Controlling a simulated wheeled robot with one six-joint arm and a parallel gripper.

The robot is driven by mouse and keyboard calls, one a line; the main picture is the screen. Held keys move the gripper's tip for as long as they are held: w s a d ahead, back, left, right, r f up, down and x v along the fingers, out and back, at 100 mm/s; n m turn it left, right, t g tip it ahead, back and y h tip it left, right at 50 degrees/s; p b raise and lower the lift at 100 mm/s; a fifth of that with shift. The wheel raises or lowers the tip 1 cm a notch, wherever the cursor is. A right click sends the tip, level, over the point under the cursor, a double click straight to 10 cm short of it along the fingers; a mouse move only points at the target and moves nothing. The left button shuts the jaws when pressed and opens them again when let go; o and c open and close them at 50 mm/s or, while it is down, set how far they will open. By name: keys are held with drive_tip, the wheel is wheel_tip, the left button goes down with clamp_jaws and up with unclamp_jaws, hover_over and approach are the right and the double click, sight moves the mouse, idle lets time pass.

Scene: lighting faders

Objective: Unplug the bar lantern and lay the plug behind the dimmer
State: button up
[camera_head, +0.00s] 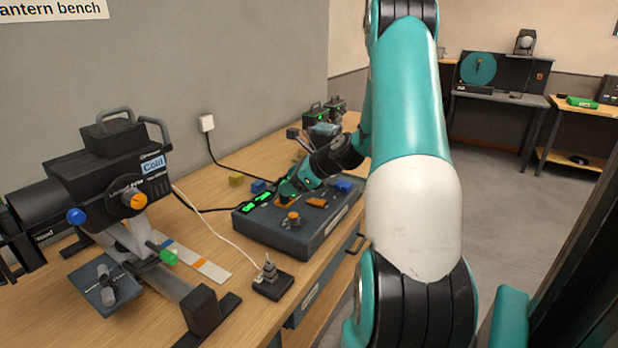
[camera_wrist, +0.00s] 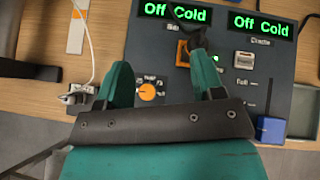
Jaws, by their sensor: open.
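A black lantern (camera_head: 130,180) with a "Cold" label stands at the left of the bench in the head view. A thin white cable runs from it to a grey plug (camera_head: 269,266) standing in a small dark socket block (camera_head: 272,287). In the wrist view the plug (camera_wrist: 76,97) shows left of my fingers with its white cable. The blue-grey dimmer (camera_head: 300,238) lies behind the block. Its two displays (camera_wrist: 174,13) read "Off Cold". My gripper (camera_wrist: 158,60) is open and empty above the dimmer's panel, apart from the plug. In the head view my gripper (camera_head: 287,188) is partly hidden.
A black cable runs to a wall socket (camera_head: 206,123). Bare wood shows between lantern and dimmer.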

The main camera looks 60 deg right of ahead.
sight(288, 201)
drive_tip(key=d+m, duration=0.1)
drive_tip(key=s+d+f+m+h, duration=0.1)
drive_tip(key=d, duration=0.1)
drive_tip(key=s+d+f+m, duration=0.1)
drive_tip(key=shift+d+m+t, duration=0.3)
drive_tip(key=shift+d+t, duration=0.1)
drive_tip(key=b+x, duration=0.3)
drive_tip(key=x, duration=0.3)
drive_tip(key=shift+w+f, duration=0.1)
drive_tip(key=shift+w, duration=0.15)
drive_tip(key=shift+x, duration=1)
drive_tip(key=c, duration=1)
drive_tip(key=shift+r+p, duration=0.3)
drive_tip(key=shift+p, duration=0.05)
drive_tip(key=shift+r+p, duration=2.05)
drive_tip(key=shift+p, duration=0.05)
